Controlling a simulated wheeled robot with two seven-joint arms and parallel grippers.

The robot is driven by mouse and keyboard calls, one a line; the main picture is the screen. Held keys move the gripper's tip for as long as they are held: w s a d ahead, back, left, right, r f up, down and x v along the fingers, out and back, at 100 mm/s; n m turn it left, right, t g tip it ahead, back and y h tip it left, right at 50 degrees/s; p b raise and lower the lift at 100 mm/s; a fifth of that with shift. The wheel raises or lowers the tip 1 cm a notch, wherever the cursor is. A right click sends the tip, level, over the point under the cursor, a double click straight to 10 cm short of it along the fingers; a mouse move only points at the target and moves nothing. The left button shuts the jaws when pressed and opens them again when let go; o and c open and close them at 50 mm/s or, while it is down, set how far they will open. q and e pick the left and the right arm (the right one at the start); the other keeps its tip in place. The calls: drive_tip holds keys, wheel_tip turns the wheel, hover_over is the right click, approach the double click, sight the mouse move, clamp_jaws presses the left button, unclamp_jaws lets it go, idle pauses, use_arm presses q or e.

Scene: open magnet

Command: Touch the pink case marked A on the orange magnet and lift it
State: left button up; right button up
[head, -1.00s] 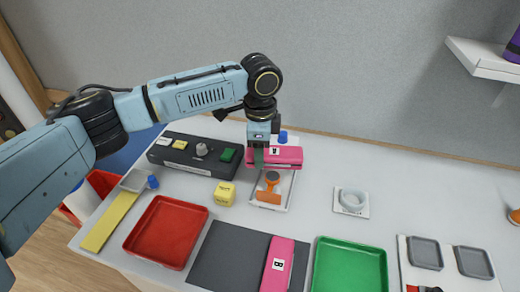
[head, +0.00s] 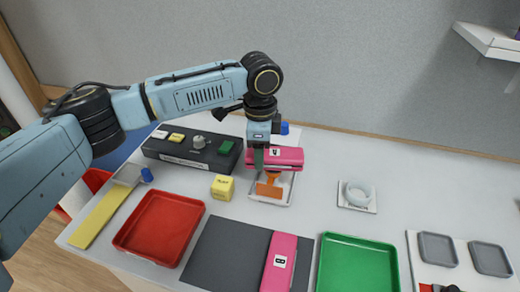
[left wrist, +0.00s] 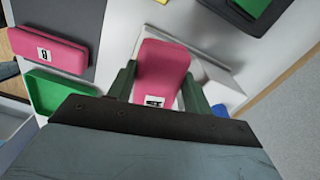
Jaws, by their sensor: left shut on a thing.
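The pink case marked A (head: 290,155) is held between the fingers of my left gripper (head: 259,156), above the small white tray at the back. It also shows in the left wrist view (left wrist: 163,70), between the green fingers (left wrist: 155,88). The orange magnet (head: 268,190) stands in that white tray (head: 286,192), just below and in front of the case. Its upper end comes close to the case's underside; I cannot tell if they touch. My right gripper is not in view.
A second pink case (head: 280,262) lies on the dark grey mat (head: 225,255). A red tray (head: 160,228), a green tray (head: 355,265) and a yellow cube (head: 222,187) are nearby. A dark control box (head: 190,150) stands behind left. A white ring (head: 358,193) sits to the right.

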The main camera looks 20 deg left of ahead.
use_arm(q)
drive_tip(key=shift+f, duration=0.7)
idle(0.7)
drive_tip(key=shift+r+p, duration=1.35)
drive_tip(key=shift+p, duration=0.35)
idle(1.6)
drive_tip(key=shift+r+p, duration=3.2)
drive_tip(key=shift+p, duration=1.05)
drive_tip(key=shift+f, duration=0.1)
